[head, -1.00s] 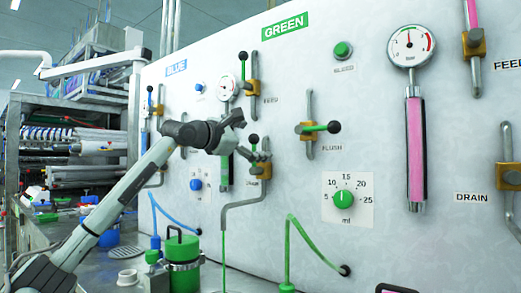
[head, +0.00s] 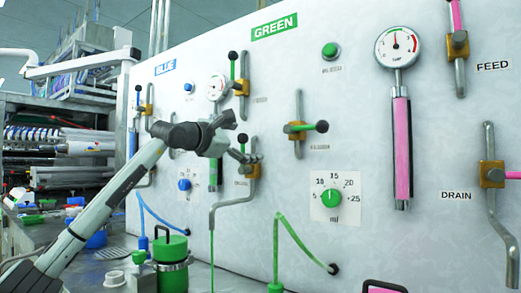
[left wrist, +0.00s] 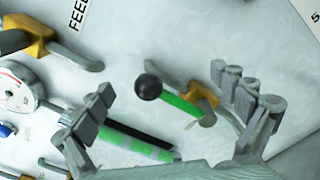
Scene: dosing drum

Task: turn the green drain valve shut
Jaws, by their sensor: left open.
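The green drain valve has a green lever with a black knob (head: 242,138) and a brass-coloured body (head: 252,172) on a grey pipe. In the left wrist view its green lever (left wrist: 182,104) lies roughly along the pipe, which is upright in the head view. My left gripper (head: 246,139) is open around the knob end in the head view. In the left wrist view my left gripper's fingers (left wrist: 165,113) are spread, with the lever showing between them. I cannot tell whether a finger touches it. My right gripper is not in view.
The green feed valve (head: 241,88) sits above, beside a gauge (head: 216,87). The green flush valve (head: 298,130) and green dial (head: 331,197) are to the right. A green level tube (left wrist: 135,143) runs close to one finger. A green canister (head: 171,250) stands below.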

